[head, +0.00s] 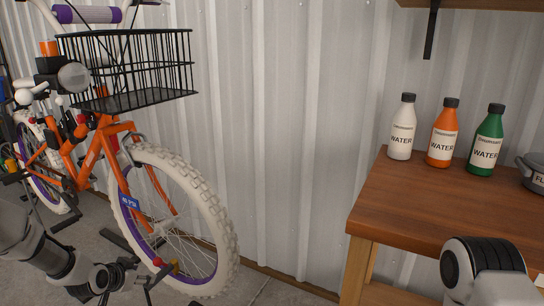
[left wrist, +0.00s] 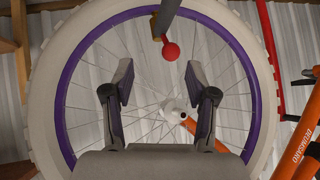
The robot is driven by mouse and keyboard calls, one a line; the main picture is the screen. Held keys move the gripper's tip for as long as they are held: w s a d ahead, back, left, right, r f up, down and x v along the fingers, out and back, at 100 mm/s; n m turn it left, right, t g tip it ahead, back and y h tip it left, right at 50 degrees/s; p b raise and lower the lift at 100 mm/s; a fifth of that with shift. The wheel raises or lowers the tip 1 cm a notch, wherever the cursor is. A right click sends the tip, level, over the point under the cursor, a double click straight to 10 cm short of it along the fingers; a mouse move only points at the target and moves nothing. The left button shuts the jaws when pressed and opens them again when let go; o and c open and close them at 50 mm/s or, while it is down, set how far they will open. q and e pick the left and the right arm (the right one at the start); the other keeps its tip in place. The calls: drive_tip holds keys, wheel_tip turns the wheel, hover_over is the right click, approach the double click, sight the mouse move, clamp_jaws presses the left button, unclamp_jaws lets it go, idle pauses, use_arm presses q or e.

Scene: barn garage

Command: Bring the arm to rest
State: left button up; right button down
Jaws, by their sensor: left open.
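My left gripper (head: 122,276) is low at the left of the head view, in front of the bicycle's front wheel (head: 222,215). In the left wrist view its two fingers (left wrist: 160,84) are spread apart with nothing between them. Behind them are the spokes and the purple rim of the white-tyred wheel (left wrist: 45,95). A red ball on a grey stem (left wrist: 170,51) shows just beyond the fingertips. Part of my right arm (head: 485,268) shows at the lower right of the head view; its gripper is out of view.
The orange bicycle (head: 118,160) with a black wire basket (head: 130,70) stands along the corrugated wall. A wooden table (head: 430,207) at right bears white (head: 401,130), orange (head: 442,135) and green (head: 486,142) water bottles and a grey pot (head: 535,170). Floor shows between bicycle and table.

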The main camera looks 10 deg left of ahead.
use_arm(q)
drive_tip(key=s+d+f+m+g+h, duration=0.15)
drive_tip(key=s+d+f+g, duration=0.35)
drive_tip(key=s+d+f, duration=0.95)
drive_tip(key=s+d+f+n+g+y, duration=0.1)
drive_tip(key=s+d+n+g, duration=0.15)
drive_tip(key=s, duration=0.95)
drive_tip(key=s+d+f+n+g+y, duration=0.1)
drive_tip(key=s+d+f+g, duration=0.15)
drive_tip(key=s, duration=0.85)
wheel_tip(320, 180, up, 25)
drive_tip(key=a+n+p, duration=0.1)
drive_tip(key=n+p, duration=0.1)
drive_tip(key=p, duration=2.1)
drive_tip(key=shift+s+f, duration=0.2)
drive_tip(key=shift+s, duration=0.05)
